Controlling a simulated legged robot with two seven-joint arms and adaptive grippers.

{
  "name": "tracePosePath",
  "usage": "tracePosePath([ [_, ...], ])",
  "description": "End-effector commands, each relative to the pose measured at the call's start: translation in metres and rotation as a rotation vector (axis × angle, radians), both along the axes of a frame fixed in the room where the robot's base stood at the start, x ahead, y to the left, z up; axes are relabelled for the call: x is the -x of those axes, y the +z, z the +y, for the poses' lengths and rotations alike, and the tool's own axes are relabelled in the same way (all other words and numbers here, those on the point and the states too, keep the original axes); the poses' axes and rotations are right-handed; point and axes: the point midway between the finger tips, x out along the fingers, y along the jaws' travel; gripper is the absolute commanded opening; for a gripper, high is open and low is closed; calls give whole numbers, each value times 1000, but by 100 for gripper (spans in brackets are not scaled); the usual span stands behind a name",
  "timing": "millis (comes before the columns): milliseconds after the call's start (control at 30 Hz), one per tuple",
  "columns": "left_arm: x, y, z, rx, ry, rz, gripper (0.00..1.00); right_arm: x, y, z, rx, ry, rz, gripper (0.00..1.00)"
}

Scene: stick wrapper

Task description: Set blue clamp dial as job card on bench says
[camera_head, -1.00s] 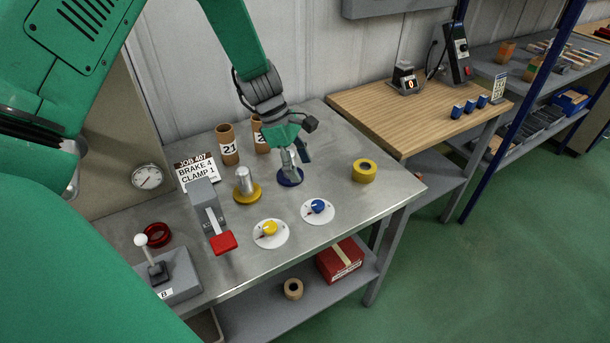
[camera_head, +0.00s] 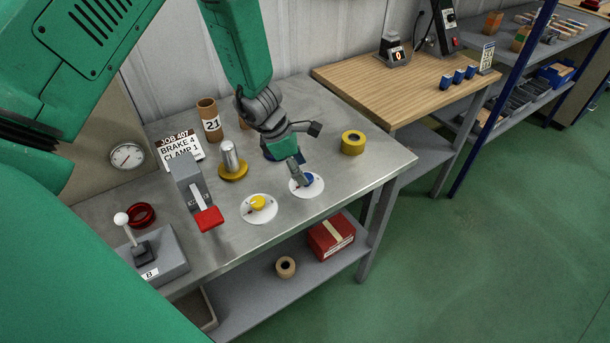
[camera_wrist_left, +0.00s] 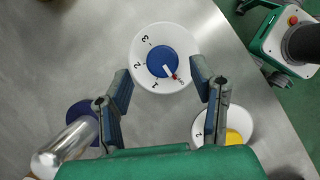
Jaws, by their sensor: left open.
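The blue clamp dial (camera_head: 308,180) sits on a white round plate on the metal bench. In the left wrist view the dial (camera_wrist_left: 158,56) has marks 1, 2, 3 and another I cannot read; its red-tipped pointer lies between 1 and the unread mark. My left gripper (camera_head: 300,178) is open just above the dial; in the wrist view its fingers (camera_wrist_left: 163,82) are spread on either side, and I cannot tell whether they touch it. The job card (camera_head: 180,148) reads JOB 407, BRAKE 4, CLAMP 1, the last line partly covered by the lever stand. My right gripper is not in view.
A yellow dial (camera_head: 258,202) is beside the blue one. A post on a blue base (camera_wrist_left: 84,118) is close to the left finger.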

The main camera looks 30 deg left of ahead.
Motion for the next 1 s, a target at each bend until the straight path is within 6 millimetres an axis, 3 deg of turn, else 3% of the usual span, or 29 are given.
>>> tracePosePath([
  [200,-5,-20,-8,0,-2,0,51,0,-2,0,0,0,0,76],
  [533,-6,-23,-8,1,-1,-1,51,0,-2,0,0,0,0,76],
  [567,-6,-23,-8,1,-1,-1,44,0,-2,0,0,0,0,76],
  [667,-6,-23,-8,1,-1,-1,9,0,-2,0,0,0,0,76],
  [700,-6,-23,-8,1,-1,-1,2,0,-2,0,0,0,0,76],
  [1000,-7,-22,-7,-2,-19,-2,2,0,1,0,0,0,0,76],
])
